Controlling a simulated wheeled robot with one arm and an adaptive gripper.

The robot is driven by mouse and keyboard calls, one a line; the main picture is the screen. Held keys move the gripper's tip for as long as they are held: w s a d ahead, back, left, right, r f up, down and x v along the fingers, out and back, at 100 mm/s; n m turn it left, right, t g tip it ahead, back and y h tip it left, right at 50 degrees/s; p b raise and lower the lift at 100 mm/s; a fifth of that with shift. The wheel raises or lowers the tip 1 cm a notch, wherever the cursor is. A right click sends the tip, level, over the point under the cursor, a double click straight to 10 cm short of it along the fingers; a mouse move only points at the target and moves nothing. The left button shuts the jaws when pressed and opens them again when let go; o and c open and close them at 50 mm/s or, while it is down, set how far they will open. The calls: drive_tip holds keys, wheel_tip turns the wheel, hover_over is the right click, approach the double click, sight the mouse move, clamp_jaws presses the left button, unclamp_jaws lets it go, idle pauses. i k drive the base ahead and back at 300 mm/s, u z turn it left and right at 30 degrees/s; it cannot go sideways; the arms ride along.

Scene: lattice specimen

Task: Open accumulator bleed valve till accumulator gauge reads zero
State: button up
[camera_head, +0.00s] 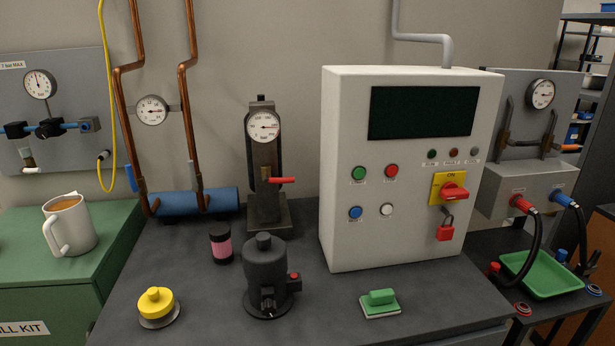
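A dark upright cylinder on a stand (268,210), which looks like the accumulator, stands at the back of the bench, left of the white cabinet. A round white gauge (263,126) is fixed to its upper front. The gauge's needle appears to point to the right; the figures are too small to read surely. Below the gauge is a brass-coloured valve body (266,172) with a red lever (282,180), which looks like the bleed valve. The lever sticks out roughly level to the right. My gripper is not in view, and nothing touches the lever.
A black pot-like device (266,270) stands in front of the cylinder, with a pink-labelled jar (221,244) to its left. A yellow-topped puck (157,303) and a green-handled block (380,302) lie near the front. The white control cabinet (345,130) bounds the right side.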

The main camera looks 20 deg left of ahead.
sight(267, 179)
drive_tip(key=u, duration=0.05)
drive_tip(key=i, duration=0.8)
drive_tip(key=u, duration=3.35)
